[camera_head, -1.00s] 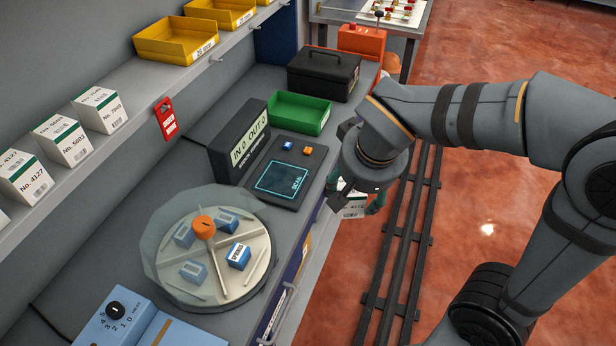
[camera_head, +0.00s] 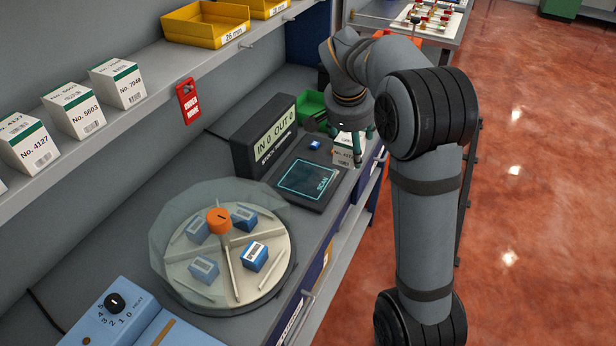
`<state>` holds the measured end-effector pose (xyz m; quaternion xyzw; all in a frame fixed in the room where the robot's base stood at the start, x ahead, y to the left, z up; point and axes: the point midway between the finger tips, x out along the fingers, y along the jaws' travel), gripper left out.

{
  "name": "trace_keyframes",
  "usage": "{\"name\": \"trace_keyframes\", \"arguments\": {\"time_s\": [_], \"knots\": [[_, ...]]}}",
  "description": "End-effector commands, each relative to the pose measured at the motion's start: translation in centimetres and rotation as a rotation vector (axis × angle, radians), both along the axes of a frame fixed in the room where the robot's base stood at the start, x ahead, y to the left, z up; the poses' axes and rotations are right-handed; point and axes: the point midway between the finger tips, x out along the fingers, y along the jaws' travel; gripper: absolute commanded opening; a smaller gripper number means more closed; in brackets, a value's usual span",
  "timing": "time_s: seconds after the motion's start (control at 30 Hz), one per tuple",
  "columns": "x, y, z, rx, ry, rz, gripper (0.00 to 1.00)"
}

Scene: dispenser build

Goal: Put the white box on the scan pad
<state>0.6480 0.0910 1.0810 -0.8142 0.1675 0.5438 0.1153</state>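My gripper (camera_head: 349,144) is shut on a white box (camera_head: 343,157) with printed black text on its face. The fingers lie along its sides and partly hide it. The box hangs roughly upright at the right side of the scan pad (camera_head: 307,180), near the bench's front edge. The pad is a dark panel with a glowing cyan square marked SCAN, and the square is empty. I cannot tell how high the box is above the bench.
A display reading IN 0 OUT 0 (camera_head: 265,135) stands behind the pad. A round carousel (camera_head: 240,290) with several blue boxes is nearer. A green bin (camera_head: 311,104) lies beyond.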

Motion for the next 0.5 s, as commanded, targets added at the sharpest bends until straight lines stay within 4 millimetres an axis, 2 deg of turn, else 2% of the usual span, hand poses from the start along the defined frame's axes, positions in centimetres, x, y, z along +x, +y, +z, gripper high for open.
{"name": "trace_keyframes", "arguments": {"time_s": [0.3,0.5], "knots": [[2.2,6.8,-4.0,-0.003,0.003,0.006,0.28],[3.3,9.8,-5.9,-0.001,0.0,0.003,0.28]]}}
